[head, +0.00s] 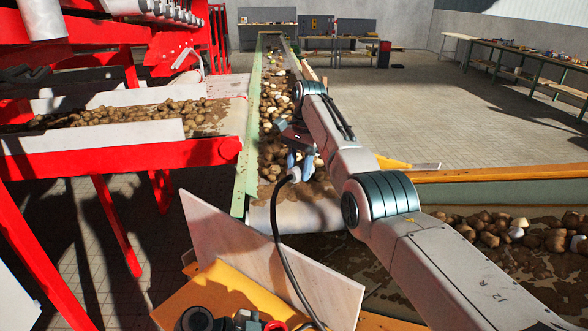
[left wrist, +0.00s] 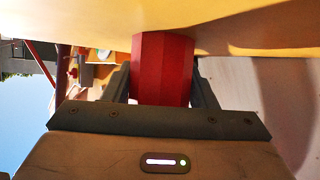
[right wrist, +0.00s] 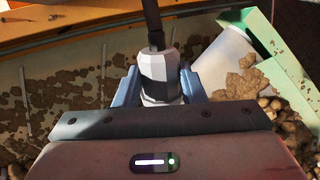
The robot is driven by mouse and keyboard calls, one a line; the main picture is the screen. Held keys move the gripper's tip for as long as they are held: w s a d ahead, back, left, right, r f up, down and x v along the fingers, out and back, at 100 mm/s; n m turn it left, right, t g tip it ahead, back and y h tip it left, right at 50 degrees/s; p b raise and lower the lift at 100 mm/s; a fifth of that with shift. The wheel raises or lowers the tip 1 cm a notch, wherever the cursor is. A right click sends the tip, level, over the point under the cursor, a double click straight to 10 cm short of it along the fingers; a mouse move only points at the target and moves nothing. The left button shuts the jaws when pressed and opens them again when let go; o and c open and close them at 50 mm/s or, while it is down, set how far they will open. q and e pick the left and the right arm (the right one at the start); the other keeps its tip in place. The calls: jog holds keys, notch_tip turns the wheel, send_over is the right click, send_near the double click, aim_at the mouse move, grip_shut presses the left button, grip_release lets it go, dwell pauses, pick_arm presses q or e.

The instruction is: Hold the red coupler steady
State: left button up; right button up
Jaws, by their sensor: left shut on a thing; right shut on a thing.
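The red coupler (left wrist: 162,68) is a faceted red body in the left wrist view, just under a yellow panel (left wrist: 90,22). My left gripper (left wrist: 163,84) is shut on it, one dark finger on each side. The coupler's far end is hidden behind the panel. My right gripper (head: 301,163) is shut on a white and grey plug (right wrist: 160,78) with a black cable (head: 278,240). In the head view it holds the plug above the near end of the potato conveyor. The cable hangs down to the bottom of the view.
The potato conveyor (head: 252,120) runs away ahead with green edges. A red machine frame (head: 120,160) stands at the left. A pale board (head: 270,265) leans in front, above a yellow surface (head: 215,290). A soil-covered bed with potatoes (head: 545,280) lies at the right.

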jog(key=m, duration=0.1)
jog(key=s+m+y, duration=0.1)
jog(key=shift+d+r+m, duration=0.15)
jog(key=shift+d+m, duration=0.2)
jog(key=shift+m, duration=0.05)
jog(key=shift+s+m+y, duration=0.25)
jog(key=shift+m+y, duration=0.35)
jog(key=shift+m, duration=0.2)
jog(key=shift+s+a+m+y, duration=0.1)
jog(key=shift+s+m+y, duration=0.1)
jog(key=shift+m+y, duration=0.45)
jog(key=shift+s+a+m+t+y, duration=0.1)
jog(key=shift+s+m+t+y, duration=0.25)
jog(key=shift+m, duration=0.1)
jog(key=s+a+f+m+t+y, duration=0.1)
jog(key=s+a+m+t+y, duration=0.3)
jog(key=s, duration=1)
jog(key=s+a+f+m+y, duration=0.15)
jog(key=s+y, duration=0.45)
jog(key=s, duration=0.7)
jog(key=s+a+f+n+y, duration=0.1)
jog(key=s+f+y, duration=0.1)
jog(key=f, duration=0.4)
jog(key=shift+s+y, duration=0.4)
jog(key=shift+s, duration=0.3)
